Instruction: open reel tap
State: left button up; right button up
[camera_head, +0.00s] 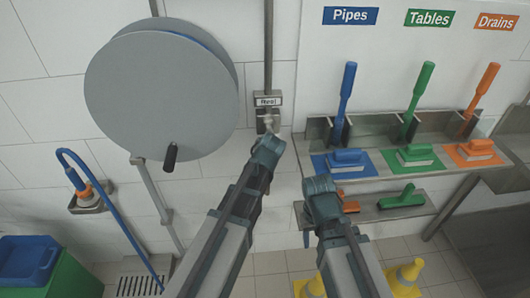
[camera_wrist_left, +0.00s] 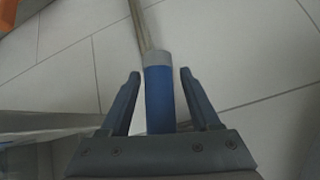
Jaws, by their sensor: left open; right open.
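The reel tap (camera_head: 268,121) is a small metal fitting on the wall below the "Reel" label (camera_head: 268,100), at the foot of a vertical pipe. My left gripper (camera_head: 271,142) is open just below the tap; its tips hide part of that area. In the left wrist view a blue cylinder (camera_wrist_left: 159,98) with a grey collar and a metal rod lies between the open fingers, with gaps at both sides. I cannot tell for sure whether it belongs to the tap. My right gripper (camera_head: 319,184) is open and lower right, in front of the brush shelves.
A large grey hose reel (camera_head: 160,95) with a black handle hangs left of the tap. Brushes stand on the metal shelf (camera_head: 440,130) at right. A blue hose (camera_head: 110,205), blue bin (camera_head: 27,260) and yellow cones (camera_head: 405,278) are lower.

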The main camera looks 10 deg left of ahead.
pick_arm(q)
jog(key=p+v, duration=1)
jog(key=v, duration=0.4)
jog(key=shift+f, duration=0.1)
jog(key=s+d+f+m+g, duration=0.1)
jog(key=s+f+g, duration=0.1)
jog(key=s, duration=0.4)
jog(key=s+d+f+m+g+h, duration=0.1)
jog(key=s+d+f+g, duration=0.1)
jog(key=s, duration=0.4)
jog(key=s+d+f+m+g, duration=0.1)
jog(key=s+f+g, duration=0.1)
jog(key=s+g, duration=0.2)
jog(key=shift+s+d+m+g, duration=0.3)
jog(key=shift+s+d+m, duration=0.1)
jog(key=shift+s, duration=0.7)
jog(key=shift+c, duration=1)
jog(key=shift+a, duration=0.15)
